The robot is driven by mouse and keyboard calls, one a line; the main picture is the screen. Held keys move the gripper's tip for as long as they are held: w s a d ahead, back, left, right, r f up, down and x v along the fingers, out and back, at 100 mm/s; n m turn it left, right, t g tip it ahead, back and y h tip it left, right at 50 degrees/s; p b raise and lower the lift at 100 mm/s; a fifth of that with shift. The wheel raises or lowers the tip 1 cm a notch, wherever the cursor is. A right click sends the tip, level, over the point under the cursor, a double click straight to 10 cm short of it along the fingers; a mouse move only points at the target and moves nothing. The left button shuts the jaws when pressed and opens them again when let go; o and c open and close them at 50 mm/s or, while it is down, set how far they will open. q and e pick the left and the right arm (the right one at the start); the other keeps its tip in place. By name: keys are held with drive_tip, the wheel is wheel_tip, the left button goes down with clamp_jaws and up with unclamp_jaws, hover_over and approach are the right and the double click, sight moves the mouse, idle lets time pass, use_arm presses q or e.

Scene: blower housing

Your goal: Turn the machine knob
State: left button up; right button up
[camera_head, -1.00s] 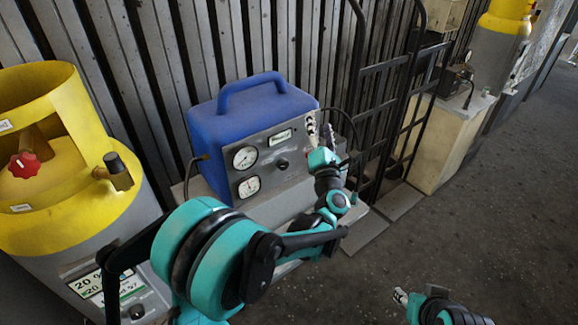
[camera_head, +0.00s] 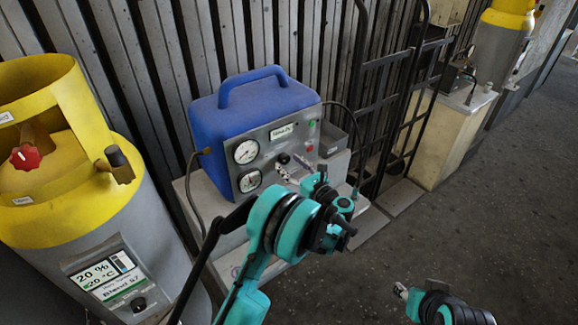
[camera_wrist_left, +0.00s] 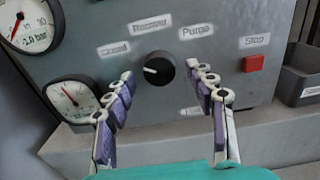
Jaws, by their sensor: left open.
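The machine (camera_head: 245,105) has a blue housing and a grey front panel. Its black round knob (camera_head: 284,158) also shows in the wrist view (camera_wrist_left: 153,69), with a white mark pointing left, roughly toward the "Closed" label (camera_wrist_left: 113,49). A "Recovery" label (camera_wrist_left: 151,23) is above and "Purge" (camera_wrist_left: 197,32) is upper right. My left gripper (camera_head: 296,167) is open in front of the panel. In the wrist view its purple-padded fingers (camera_wrist_left: 160,73) appear either side of the knob; contact is not visible. My right gripper (camera_head: 400,291) is low right, away from the machine.
Two gauges (camera_wrist_left: 30,22) are left of the knob, and a red Stop button (camera_wrist_left: 253,63) is right. A yellow-and-grey tank (camera_head: 60,215) stands left. A black hand truck (camera_head: 385,90) leans right of the machine. The floor at right is clear.

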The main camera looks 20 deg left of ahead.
use_arm(q)
drive_tip(key=shift+w+a, duration=0.25)
drive_tip(key=shift+a, duration=0.05)
drive_tip(key=c, duration=1.2)
drive_tip(key=shift+o, duration=0.2)
